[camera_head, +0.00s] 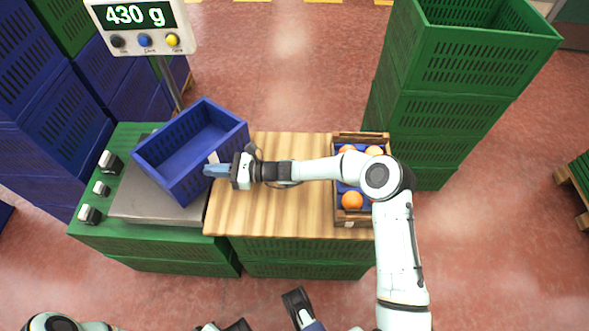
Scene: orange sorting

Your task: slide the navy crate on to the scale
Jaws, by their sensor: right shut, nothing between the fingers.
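The navy crate (178,131) is empty and sits turned at an angle on the scale's grey plate (155,210), its right corner reaching over the wooden board's edge. The scale's display (140,16) reads 430 g. My right gripper (210,170) is shut and empty, its fingertips at the crate's right side wall; I cannot tell whether they touch it. My left arm shows at the bottom edge, and its gripper (297,302) appears near the bottom middle; its jaw state is unclear.
A wooden box (388,138) with several oranges stands at the board's right end, under my right arm. The wooden board (270,215) is otherwise clear. Small weights (88,214) stand left of the plate. Green crates (490,62) are stacked at the right, navy ones (50,110) at the left.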

